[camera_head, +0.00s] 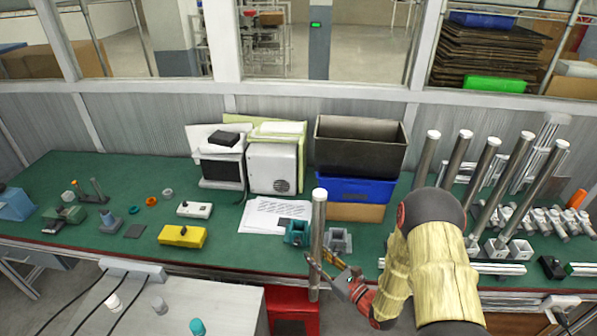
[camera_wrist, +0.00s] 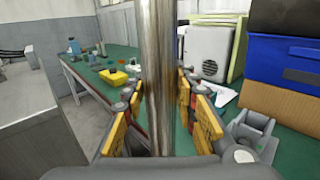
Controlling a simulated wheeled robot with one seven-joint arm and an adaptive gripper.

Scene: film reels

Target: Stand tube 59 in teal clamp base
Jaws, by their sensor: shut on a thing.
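A grey metal tube with a white cap (camera_head: 317,225) stands upright in my gripper (camera_head: 320,268), which is shut on it near its lower part. No number is readable on it. In the wrist view the tube (camera_wrist: 158,75) runs vertically between the yellow-padded fingers. The tube's lower end hangs in front of the bench's front edge. The teal clamp base (camera_head: 296,233) sits on the green bench just behind and left of the tube, partly covered by it. In the wrist view I cannot make out the teal base behind the tube and fingers.
A grey clamp base (camera_head: 340,240) stands close right of the tube, also in the wrist view (camera_wrist: 252,133). Several capped tubes (camera_head: 483,165) stand in bases at the right. A blue bin (camera_head: 350,190) and white papers (camera_head: 268,216) lie behind. A red stool (camera_head: 290,300) is below.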

